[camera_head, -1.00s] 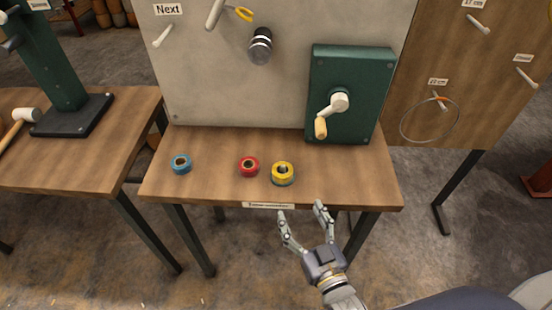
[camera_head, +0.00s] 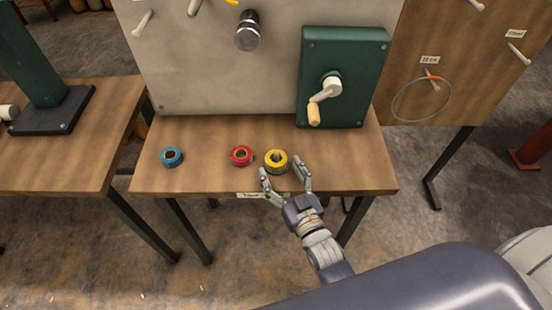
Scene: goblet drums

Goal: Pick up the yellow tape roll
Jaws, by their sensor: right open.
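The yellow tape roll (camera_head: 276,159) lies flat on the wooden table (camera_head: 215,180), near its front edge. A blue-grey layer shows under its yellow top, perhaps a second roll. My right gripper (camera_head: 283,176) is open and empty. Its two fingers point at the yellow roll from the front, with the fingertips close to the roll's near side, one to the left and one to the right. I cannot tell whether they touch it. The left gripper is not in view.
A red tape roll (camera_head: 241,156) lies just left of the yellow one, and a blue tape roll (camera_head: 172,156) lies farther left. Behind stands a green box with a crank (camera_head: 343,77) against a grey board (camera_head: 200,70). The table's right end is clear.

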